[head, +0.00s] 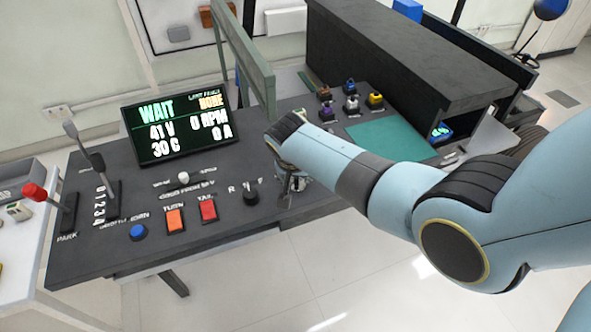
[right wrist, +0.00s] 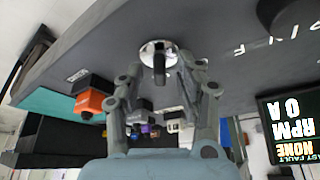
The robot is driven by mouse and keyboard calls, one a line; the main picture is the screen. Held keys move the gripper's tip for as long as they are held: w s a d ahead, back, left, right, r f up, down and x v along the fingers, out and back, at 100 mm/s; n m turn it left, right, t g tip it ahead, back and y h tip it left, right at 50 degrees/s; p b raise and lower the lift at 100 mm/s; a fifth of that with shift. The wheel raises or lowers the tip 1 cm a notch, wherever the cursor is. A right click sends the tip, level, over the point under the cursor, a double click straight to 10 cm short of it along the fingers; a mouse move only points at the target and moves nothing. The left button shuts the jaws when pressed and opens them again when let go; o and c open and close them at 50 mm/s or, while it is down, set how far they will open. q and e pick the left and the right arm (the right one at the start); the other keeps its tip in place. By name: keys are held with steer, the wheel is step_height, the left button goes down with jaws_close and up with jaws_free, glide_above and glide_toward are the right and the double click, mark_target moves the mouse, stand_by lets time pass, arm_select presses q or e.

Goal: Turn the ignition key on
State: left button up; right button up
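The ignition switch (right wrist: 158,50) is a round silver lock on the dark console, with a dark key (right wrist: 160,68) standing out of it. In the right wrist view the key's flat bow looks roughly upright in the picture. My right gripper (right wrist: 160,80) is open, with its grey fingers on either side of the key; I cannot tell whether they touch it. In the head view the right gripper (head: 291,182) is low over the console's right part, and the arm and gripper mostly hide the switch. My left gripper is not in view.
The display (head: 180,126) reads WAIT, 0 RPM, 0 A. A black R-N-F knob (head: 251,196) is just left of the gripper. An orange-topped control (right wrist: 92,102) is near the fingers in the wrist view. A dark shelf unit (head: 400,60) stands behind my right arm.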

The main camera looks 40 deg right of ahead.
steer(key=v, duration=1.1)
steer(key=shift+s+r, duration=0.15)
steer(key=shift+r, duration=0.15)
steer(key=shift+a, duration=0.1)
steer(key=s+d+f+n+g+b, duration=0.1)
steer(key=s+f+b, duration=0.5)
steer(key=f, duration=0.5)
steer(key=s+d+f+n+g+b, duration=0.1)
steer(key=s+f+g+b, duration=0.15)
steer(key=s+f, duration=0.75)
steer(key=s+f+n+b, duration=0.1)
steer(key=s+f+b, duration=0.45)
steer(key=f, duration=0.75)
steer(key=s+d+f+n+t+y+b, duration=0.1)
steer(key=s+f+n+b, duration=0.5)
steer(key=s+f, duration=1.2)
steer(key=shift+s+d+f+y, duration=0.2)
steer(key=shift+s+d+y, duration=0.4)
steer(key=shift+s, duration=1.15)
